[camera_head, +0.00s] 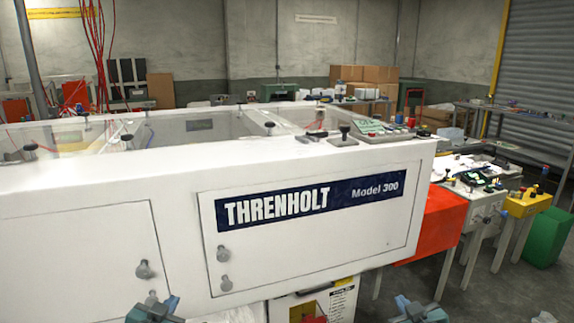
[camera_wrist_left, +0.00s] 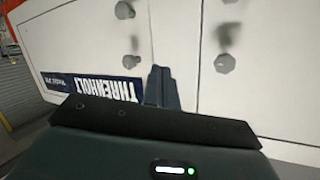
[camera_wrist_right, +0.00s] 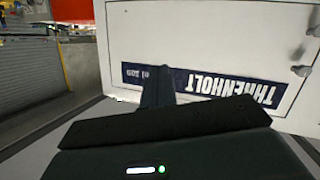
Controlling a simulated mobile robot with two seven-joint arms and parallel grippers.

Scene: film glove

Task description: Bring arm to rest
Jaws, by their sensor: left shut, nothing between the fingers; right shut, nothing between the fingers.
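My left gripper (camera_head: 152,308) shows at the bottom edge of the head view, low in front of a white machine (camera_head: 170,187) marked THRENHOLT Model 300. In the left wrist view its fingers (camera_wrist_left: 161,88) are together and empty, pointing at the machine's front panel. My right gripper (camera_head: 420,308) is at the bottom edge, further right. In the right wrist view its fingers (camera_wrist_right: 157,86) are also together and empty, before the label. Most of both arms is out of the head view.
The machine front with its knobs (camera_head: 143,270) fills the space ahead. An orange-red box (camera_head: 437,225), a yellow stand (camera_head: 527,203) and a green bin (camera_head: 546,237) stand to the right. Cardboard boxes (camera_head: 365,80) are at the back. Grey floor (camera_head: 490,292) is open at lower right.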

